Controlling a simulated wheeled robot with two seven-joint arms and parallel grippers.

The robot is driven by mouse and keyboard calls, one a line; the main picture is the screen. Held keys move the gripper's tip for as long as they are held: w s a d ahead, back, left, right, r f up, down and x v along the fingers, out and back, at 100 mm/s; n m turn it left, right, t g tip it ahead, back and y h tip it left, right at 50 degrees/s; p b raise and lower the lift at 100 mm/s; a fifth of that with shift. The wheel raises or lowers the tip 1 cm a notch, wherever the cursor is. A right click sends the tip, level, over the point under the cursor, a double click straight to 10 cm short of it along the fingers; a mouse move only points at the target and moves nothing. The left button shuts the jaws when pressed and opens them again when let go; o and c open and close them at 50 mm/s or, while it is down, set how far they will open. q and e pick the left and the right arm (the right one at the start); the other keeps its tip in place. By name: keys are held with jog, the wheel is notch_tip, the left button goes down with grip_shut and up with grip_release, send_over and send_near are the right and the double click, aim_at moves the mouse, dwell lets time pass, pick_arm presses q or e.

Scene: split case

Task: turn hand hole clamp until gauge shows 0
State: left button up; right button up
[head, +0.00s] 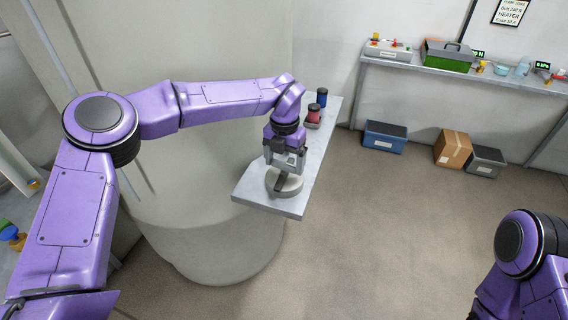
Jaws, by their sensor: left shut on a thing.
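My left gripper (284,172) points down over the near end of a narrow grey shelf. It is shut on the dark bar on top of a round grey piece (291,187), which looks like the hand hole clamp. The jaws hide part of the bar.
The narrow shelf (300,203) also holds a blue jar (322,97) and a red jar (313,112) beyond the gripper. A large pale tank (215,240) stands left of it. A blue bin (384,138), carton (453,149) and grey bin (486,162) sit by the wall. The middle floor is clear.

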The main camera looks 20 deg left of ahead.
aim_at(285, 162)
pick_arm(q)
jog(key=shift+n+b, duration=0.45)
jog(key=shift+n, duration=0.65)
jog(key=shift+w+r, duration=0.1)
jog(key=o, duration=0.8)
jog(key=shift+o, duration=0.2)
notch_tip(285, 162, up, 10)
jog(key=shift+r+b, duration=0.25)
jog(key=shift+b, duration=0.2)
